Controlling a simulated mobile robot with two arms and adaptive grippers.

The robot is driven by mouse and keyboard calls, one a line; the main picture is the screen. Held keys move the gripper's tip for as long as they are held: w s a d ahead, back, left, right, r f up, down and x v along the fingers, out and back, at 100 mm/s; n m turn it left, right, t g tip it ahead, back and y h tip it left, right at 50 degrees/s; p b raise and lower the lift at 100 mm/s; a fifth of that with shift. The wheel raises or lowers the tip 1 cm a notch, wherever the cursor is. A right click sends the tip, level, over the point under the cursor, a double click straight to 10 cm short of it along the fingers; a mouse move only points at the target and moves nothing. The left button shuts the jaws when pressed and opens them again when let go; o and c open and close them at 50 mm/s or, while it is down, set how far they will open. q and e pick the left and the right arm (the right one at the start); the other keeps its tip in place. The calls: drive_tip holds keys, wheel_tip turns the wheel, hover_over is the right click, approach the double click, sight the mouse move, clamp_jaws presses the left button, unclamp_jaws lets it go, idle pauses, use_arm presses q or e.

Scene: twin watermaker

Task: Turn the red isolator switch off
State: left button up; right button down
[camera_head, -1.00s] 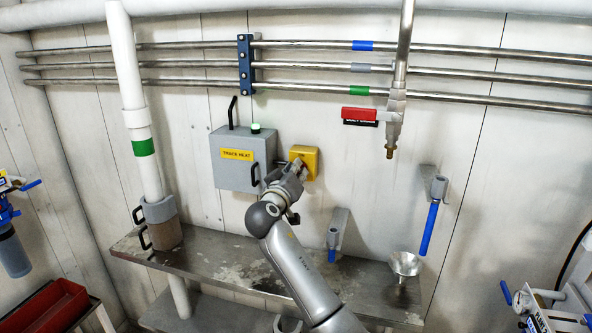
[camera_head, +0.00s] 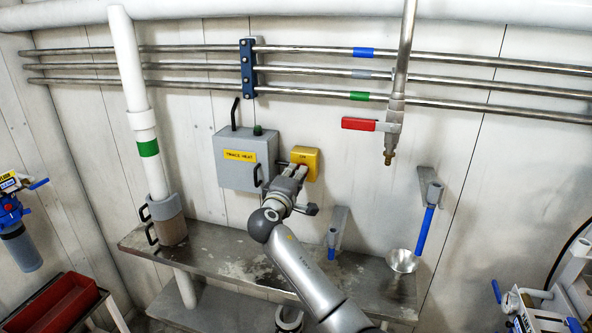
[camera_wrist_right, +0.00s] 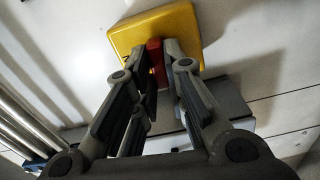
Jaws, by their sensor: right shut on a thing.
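The yellow isolator plate (camera_head: 312,155) is on the back wall, just right of the grey trace heat box (camera_head: 232,172). In the right wrist view the yellow plate (camera_wrist_right: 170,30) carries a red switch handle (camera_wrist_right: 156,62). My right gripper (camera_head: 301,171) is at the front of the isolator. In the wrist view its two fingers (camera_wrist_right: 162,58) are closed on either side of the red handle. The fingers hide much of the handle, and its exact angle is hard to tell. The lamp (camera_head: 258,130) on the box is dark green. My left gripper is not in view.
A metal bench (camera_head: 215,248) runs below the isolator, under my right arm. A blue-handled valve (camera_head: 426,230) and a funnel (camera_head: 402,260) are to the right. A red-handled valve (camera_head: 358,124) hangs above right. Steel pipes (camera_head: 310,67) cross the wall above.

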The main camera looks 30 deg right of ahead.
drive_tip(key=shift+f+n, duration=0.1)
drive_tip(key=shift+n, duration=0.4)
drive_tip(key=shift+f+p, duration=0.1)
drive_tip(key=shift+p, duration=0.2)
drive_tip(key=c, duration=1.5)
unclamp_jaws()
drive_tip(key=shift+a, duration=0.1)
drive_tip(key=v, duration=1.2)
